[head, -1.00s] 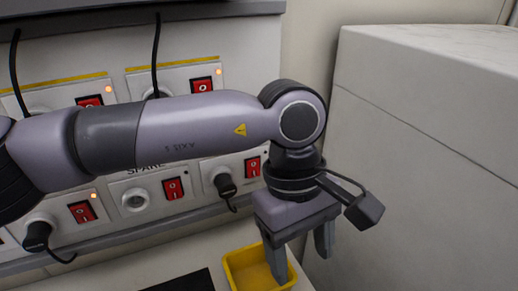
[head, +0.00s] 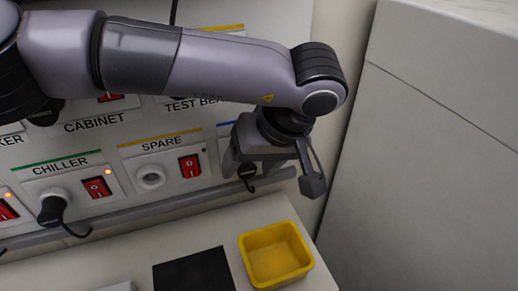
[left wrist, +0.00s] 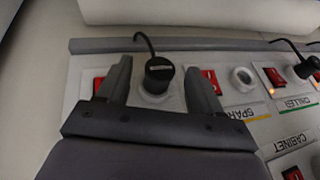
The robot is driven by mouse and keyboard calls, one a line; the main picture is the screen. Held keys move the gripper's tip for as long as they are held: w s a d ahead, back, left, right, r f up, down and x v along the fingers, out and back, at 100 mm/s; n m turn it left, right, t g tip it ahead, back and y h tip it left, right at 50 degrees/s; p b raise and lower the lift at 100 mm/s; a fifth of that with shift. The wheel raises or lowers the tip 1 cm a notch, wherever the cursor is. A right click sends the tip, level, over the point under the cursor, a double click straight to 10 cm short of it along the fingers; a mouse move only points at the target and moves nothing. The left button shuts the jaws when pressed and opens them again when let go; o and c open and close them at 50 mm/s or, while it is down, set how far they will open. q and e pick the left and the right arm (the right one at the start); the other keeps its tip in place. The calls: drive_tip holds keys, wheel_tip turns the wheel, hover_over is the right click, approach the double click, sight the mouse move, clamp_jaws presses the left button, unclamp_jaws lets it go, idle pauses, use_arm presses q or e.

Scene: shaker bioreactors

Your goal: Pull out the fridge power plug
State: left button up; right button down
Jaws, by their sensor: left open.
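My left gripper (head: 248,166) is open at the rightmost lower socket of the wall panel, right of SPARE. A black plug (head: 247,172) with a short cord sits in that socket, partly hidden by the gripper. The left wrist view shows this plug (left wrist: 158,72) between the two open fingers of my left gripper (left wrist: 158,66), with a gap on each side. The socket's label is hidden, so I cannot read whether it says fridge; a bit of blue stripe shows above it. A red switch (left wrist: 99,84) shows beside the plug. My right gripper is not in view.
The empty SPARE socket (head: 151,179) and the CHILLER plug (head: 51,210) are to the left. A grey rail (head: 165,212) runs below the sockets. A yellow bin (head: 277,256) and a black mat (head: 194,272) lie on the bench. A large white cabinet (head: 440,150) stands at right.

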use_arm(q)
drive_tip(key=shift+w+a+f, duration=0.1)
drive_tip(key=shift+f, duration=0.2)
drive_tip(key=c, duration=1.2)
drive_tip(key=shift+s, duration=0.2)
drive_tip(key=shift+s+d, duration=0.25)
drive_tip(key=shift+s, duration=0.2)
drive_tip(key=shift+s+d, duration=0.15)
drive_tip(key=shift+s, duration=0.25)
drive_tip(key=shift+s, duration=0.2)
drive_tip(key=shift+s+d, duration=0.1)
